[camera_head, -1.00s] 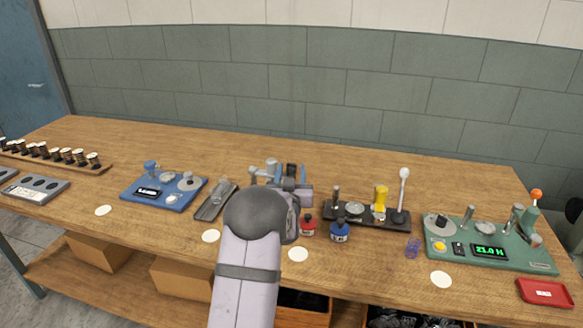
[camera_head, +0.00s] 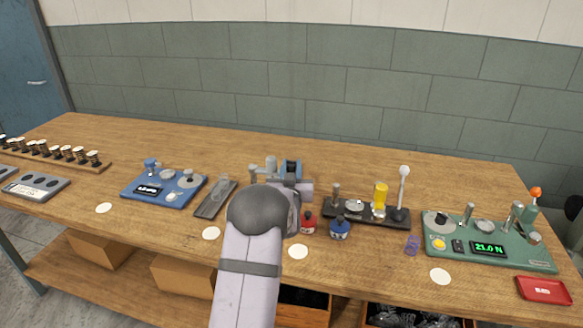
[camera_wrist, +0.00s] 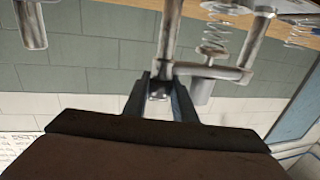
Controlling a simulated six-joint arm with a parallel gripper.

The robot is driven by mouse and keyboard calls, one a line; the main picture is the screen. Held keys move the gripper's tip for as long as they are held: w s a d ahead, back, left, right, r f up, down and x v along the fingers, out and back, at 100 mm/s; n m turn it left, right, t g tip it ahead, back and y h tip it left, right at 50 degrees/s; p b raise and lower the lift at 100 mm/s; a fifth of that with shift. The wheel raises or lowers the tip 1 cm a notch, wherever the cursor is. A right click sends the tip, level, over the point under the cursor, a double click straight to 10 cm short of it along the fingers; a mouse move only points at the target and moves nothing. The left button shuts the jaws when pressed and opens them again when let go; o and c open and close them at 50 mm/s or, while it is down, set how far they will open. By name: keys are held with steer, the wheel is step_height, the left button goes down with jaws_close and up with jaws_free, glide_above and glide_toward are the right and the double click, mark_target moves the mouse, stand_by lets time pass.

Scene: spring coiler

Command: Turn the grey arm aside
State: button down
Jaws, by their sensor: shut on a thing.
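The grey arm (camera_wrist: 215,72) shows in the wrist view as a shiny metal bar running sideways from a post. My gripper (camera_wrist: 160,88) is shut on its end, with a dark finger on each side of the metal. In the head view my gripper (camera_head: 291,168) is beyond my own wrist, at the middle of the bench, beside grey metal posts (camera_head: 270,166). My arm hides most of that device and the grip itself.
A coil spring (camera_wrist: 213,40) stands close to the bar in the wrist view. In the head view a blue device (camera_head: 165,190) is to the left. Red (camera_head: 308,226) and blue (camera_head: 340,232) bottles stand near my wrist, with a black stand (camera_head: 367,216) beyond them.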

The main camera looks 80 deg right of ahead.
steer(key=shift+t, duration=0.3)
steer(key=shift+s+n+t+y+b, duration=0.1)
steer(key=shift+n+t+y+b, duration=0.45)
steer(key=shift+n+t, duration=0.85)
steer(key=n+t+y+p, duration=0.1)
steer(key=n+t+y, duration=0.2)
steer(key=t, duration=0.1)
steer(key=shift+r+t+p, duration=0.1)
steer(key=shift+t+p, duration=0.25)
steer(key=shift+t, duration=0.05)
steer(key=shift+n+t+y, duration=1.2)
steer(key=shift+y, duration=0.15)
steer(key=shift+n+t+y, duration=0.3)
steer(key=shift+n+y, duration=0.1)
steer(key=shift+y, duration=0.1)
steer(key=c, duration=1.5)
jaws_free()
steer(key=shift+o, duration=0.2)
step_height(320, 180, up, 10)
steer(key=shift+b, duration=0.6)
